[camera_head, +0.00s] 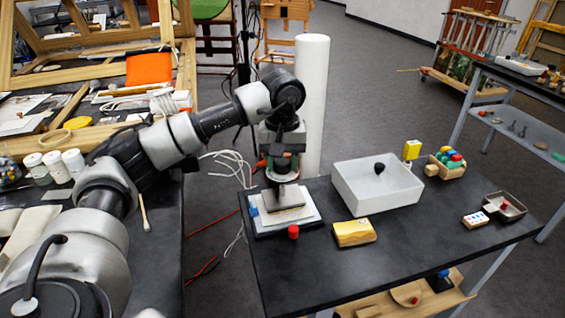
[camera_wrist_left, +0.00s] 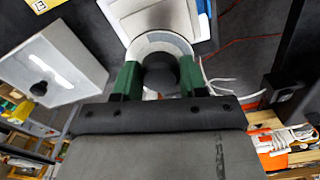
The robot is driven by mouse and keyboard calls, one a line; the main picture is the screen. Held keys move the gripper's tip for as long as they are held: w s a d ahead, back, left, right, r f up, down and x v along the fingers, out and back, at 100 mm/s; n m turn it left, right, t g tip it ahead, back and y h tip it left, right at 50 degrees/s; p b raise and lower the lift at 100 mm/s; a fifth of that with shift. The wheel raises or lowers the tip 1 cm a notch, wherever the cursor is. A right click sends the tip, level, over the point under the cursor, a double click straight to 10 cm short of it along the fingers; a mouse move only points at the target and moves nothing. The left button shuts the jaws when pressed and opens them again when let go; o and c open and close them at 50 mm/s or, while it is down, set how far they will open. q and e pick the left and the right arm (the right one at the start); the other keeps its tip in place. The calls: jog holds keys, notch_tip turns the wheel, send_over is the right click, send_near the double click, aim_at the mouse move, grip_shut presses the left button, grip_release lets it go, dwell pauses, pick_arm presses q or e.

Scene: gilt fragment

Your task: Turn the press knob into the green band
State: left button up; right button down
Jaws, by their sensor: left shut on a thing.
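The press (camera_head: 310,216) stands at the left end of the black table, with a dark base, a white plate and a grey block on top. My left gripper (camera_head: 282,168) is above the press, pointing down. In the left wrist view, the green-padded fingers of the left gripper (camera_wrist_left: 158,80) are shut on the dark round press knob (camera_wrist_left: 160,70). A pale grey ring (camera_wrist_left: 150,42) lies around the knob. I cannot make out a green band; the fingers and knob hide part of the ring. My right gripper is in neither view.
A white box (camera_head: 365,205) with a dark ball-like knob (camera_head: 379,168) stands right of the press. A yellow block (camera_head: 354,233) and a red knob (camera_head: 293,232) are near the front. A white post (camera_head: 313,100) rises behind.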

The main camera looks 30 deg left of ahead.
aim_at(282, 162)
pick_arm(q)
jog(key=shift+w+a+r+m, duration=0.1)
jog(key=shift+r+m, duration=0.15)
jog(key=shift+m, duration=0.25)
jog(key=o, duration=0.9)
jog(key=shift+f, duration=0.1)
jog(key=shift+o, duration=0.2)
notch_tip(282, 162, up, 11)
jog(key=shift+f, duration=0.25)
